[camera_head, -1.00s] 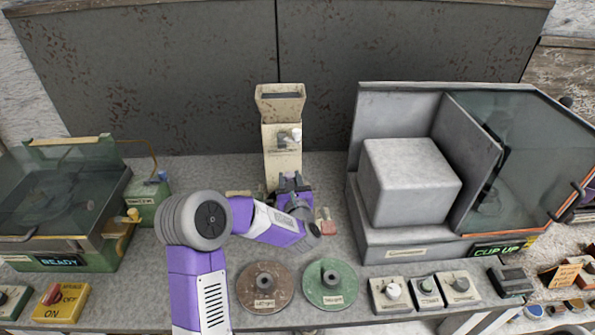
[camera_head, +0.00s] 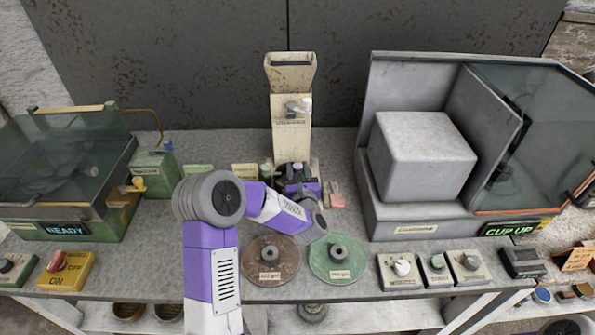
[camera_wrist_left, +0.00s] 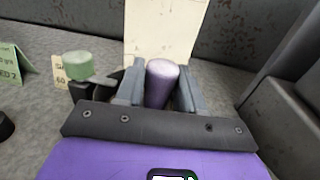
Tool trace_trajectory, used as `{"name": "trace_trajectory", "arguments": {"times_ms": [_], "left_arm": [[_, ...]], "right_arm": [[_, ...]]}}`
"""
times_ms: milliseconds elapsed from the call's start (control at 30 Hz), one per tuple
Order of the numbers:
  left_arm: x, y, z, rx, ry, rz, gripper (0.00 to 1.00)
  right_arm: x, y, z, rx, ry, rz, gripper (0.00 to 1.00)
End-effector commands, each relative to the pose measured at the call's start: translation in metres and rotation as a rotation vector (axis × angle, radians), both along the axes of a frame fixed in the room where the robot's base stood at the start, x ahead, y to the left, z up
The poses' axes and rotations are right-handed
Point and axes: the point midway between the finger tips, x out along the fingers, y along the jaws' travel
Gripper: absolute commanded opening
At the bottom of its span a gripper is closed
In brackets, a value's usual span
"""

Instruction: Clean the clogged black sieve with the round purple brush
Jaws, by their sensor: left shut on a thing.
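My left gripper (camera_head: 297,177) is at the foot of the cream upright machine in the head view. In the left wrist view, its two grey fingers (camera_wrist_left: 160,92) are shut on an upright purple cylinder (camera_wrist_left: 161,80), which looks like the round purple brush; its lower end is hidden. A dark area lies around the gripper at the machine's foot in the head view, but I cannot tell whether it is the black sieve or my gripper. Whether the brush touches a sieve is hidden. My right gripper is not in view.
The cream machine (camera_head: 291,125) stands directly behind the gripper. A grey cabinet (camera_head: 420,160) with a glass door is to the right, a green glass-lidded unit (camera_head: 65,170) to the left. Brown (camera_head: 269,262) and green (camera_head: 337,259) discs lie in front. A green-topped item (camera_wrist_left: 77,65) stands left of the fingers.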

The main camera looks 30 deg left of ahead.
Motion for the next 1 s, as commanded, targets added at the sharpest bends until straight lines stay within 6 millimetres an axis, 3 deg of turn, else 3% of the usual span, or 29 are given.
{"name": "trace_trajectory", "arguments": {"times_ms": [1000], "left_arm": [[0.0017,0.0009,-0.0051,0.0,-0.002,0.0,0.07]], "right_arm": [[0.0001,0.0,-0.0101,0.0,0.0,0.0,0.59]]}}
